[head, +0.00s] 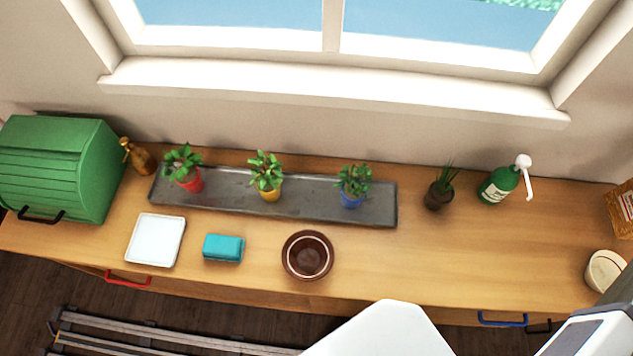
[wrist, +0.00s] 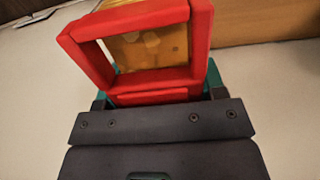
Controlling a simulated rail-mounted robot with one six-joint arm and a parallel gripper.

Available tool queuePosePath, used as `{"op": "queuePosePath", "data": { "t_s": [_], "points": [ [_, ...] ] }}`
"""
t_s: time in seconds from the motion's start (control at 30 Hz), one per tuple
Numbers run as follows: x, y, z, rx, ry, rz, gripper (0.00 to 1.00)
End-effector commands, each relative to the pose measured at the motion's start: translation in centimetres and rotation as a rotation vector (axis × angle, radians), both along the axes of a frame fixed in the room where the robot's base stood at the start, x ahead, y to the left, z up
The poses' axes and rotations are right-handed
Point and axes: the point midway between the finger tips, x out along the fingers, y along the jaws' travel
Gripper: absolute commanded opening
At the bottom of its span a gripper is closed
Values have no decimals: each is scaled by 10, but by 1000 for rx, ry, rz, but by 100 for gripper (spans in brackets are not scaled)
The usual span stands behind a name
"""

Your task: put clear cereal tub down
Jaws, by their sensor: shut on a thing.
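In the wrist view, my gripper (wrist: 157,97) is shut on the red-framed part of what appears to be the clear cereal tub (wrist: 140,84). Yellow-brown contents show through the opening of the red frame (wrist: 150,48). The tub's lower part and base are hidden, and I cannot tell whether it touches a surface. Teal finger parts show on both sides of the red part. Neither my gripper nor the held tub shows in the head view.
The wooden counter (head: 440,265) has bare room right of the brown bowl (head: 307,256). A grey tray (head: 315,205) bears potted plants. A green soap bottle (head: 497,187), a cream container (head: 605,271) and a brown box (head: 622,208) stand to the right.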

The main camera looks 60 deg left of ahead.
Motion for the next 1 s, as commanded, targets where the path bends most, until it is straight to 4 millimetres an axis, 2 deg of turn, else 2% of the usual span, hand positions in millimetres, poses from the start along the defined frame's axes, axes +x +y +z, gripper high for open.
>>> {"op": "queuePosePath", "data": {
  "t_s": [0.07, 0.23, 0.3, 0.37, 0.47, 0.53, 0.73, 0.8, 0.9, 1.0],
  "points": [
    [0, -1, 15, 0, 0, -1, 6],
    [0, -3, 65, 0, 0, -4, 6],
    [0, -5, 79, 0, 0, -5, 6],
    [0, -5, 83, 0, 0, -6, 6],
    [0, -5, 75, 0, 0, -6, 6],
    [0, -5, 63, 0, 0, -6, 6],
    [0, -5, 12, 0, 0, -6, 6],
    [0, -5, 7, 0, 0, -6, 6],
    [0, -5, 10, 0, 0, -6, 6],
    [0, -5, -6, 0, 0, -6, 6]
  ]
}}
